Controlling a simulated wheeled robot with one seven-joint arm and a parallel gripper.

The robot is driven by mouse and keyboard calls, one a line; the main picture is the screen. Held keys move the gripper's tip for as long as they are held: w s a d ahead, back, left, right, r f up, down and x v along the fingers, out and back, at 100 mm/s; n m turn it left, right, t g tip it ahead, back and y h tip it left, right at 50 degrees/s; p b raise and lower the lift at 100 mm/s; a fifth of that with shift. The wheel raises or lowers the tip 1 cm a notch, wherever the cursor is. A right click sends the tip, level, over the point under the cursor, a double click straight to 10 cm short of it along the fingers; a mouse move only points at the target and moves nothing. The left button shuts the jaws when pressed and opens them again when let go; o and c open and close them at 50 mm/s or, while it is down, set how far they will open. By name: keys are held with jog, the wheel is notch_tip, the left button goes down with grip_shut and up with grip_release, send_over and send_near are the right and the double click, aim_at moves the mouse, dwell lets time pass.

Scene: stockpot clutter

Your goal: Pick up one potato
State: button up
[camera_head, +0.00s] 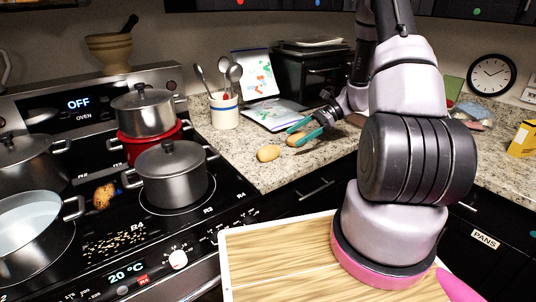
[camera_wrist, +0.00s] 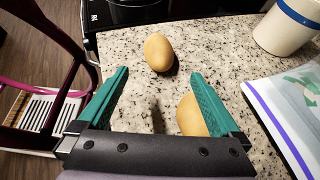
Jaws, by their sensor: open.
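Two potatoes lie on the granite counter. One potato (camera_head: 268,153) is nearer the stove; it shows beyond the fingertips, near the middle, in the wrist view (camera_wrist: 158,53). The other potato (camera_head: 297,141) is by my gripper (camera_head: 297,132); in the wrist view it (camera_wrist: 189,117) lies beside and below the right finger, partly hidden by it. My gripper also shows in the wrist view (camera_wrist: 160,73), with its two teal fingers apart and nothing held between them.
Left is the stove with several pots (camera_head: 172,175) and a brown lump (camera_head: 104,195). A wooden board (camera_head: 275,262) is in front. Bare counter surrounds the potatoes.

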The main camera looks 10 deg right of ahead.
aim_at(271, 152)
jog(key=shift+a+f, duration=0.2)
jog(key=shift+f, duration=0.2)
jog(key=x, duration=0.4)
jog(key=shift+a+f, duration=0.2)
jog(key=shift+a, duration=0.05)
jog(key=x, duration=0.5)
jog(key=shift+s+a, duration=0.2)
jog(key=shift+a, duration=0.2)
jog(key=c, duration=1.4)
